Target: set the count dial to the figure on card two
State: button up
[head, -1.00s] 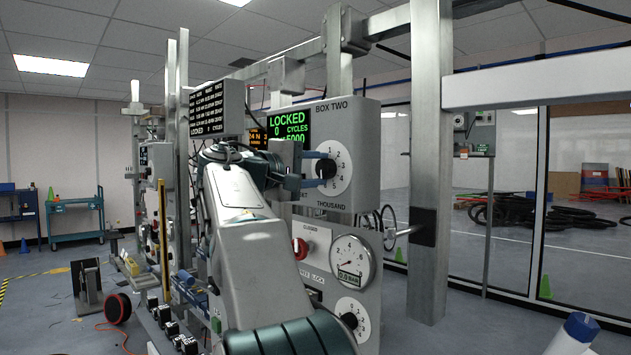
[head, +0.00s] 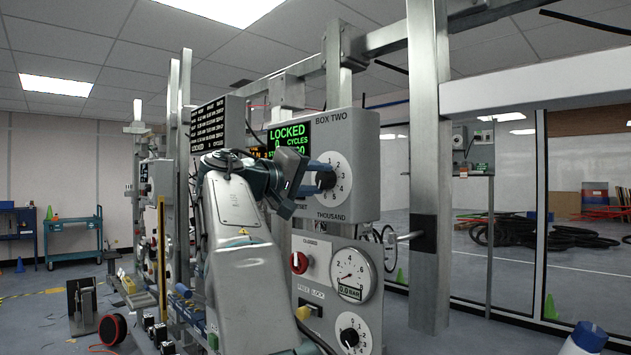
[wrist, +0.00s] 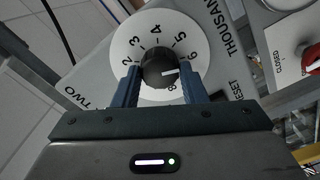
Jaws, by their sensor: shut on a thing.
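The count dial (head: 341,172) is a white disc on the grey box marked BOX TWO, with THOUSAND below it. In the wrist view its black knob (wrist: 158,60) sits between the two blue fingers of my gripper (wrist: 160,76), which is shut on it. The knob's white line points right, towards the right finger, between the 6 and the 8; the figure there is hidden. In the head view my gripper (head: 318,173) meets the dial from the left. The green display (head: 288,135) reads LOCKED, 0 CYCLES; its lower line is partly covered. I cannot make out card two.
Below the box are a red knob (head: 299,262) marked CLOSED, a pressure gauge (head: 349,274) and another dial (head: 351,331). A steel post (head: 427,180) stands to the right. A black text board (head: 210,124) hangs to the left.

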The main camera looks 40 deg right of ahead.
jog(key=o, duration=1)
jog(key=shift+c, duration=0.2)
jog(key=s+a, duration=0.1)
jog(key=a, duration=1.2)
jog(key=shift+a+b, duration=0.4)
jog(key=shift+b, duration=0.05)
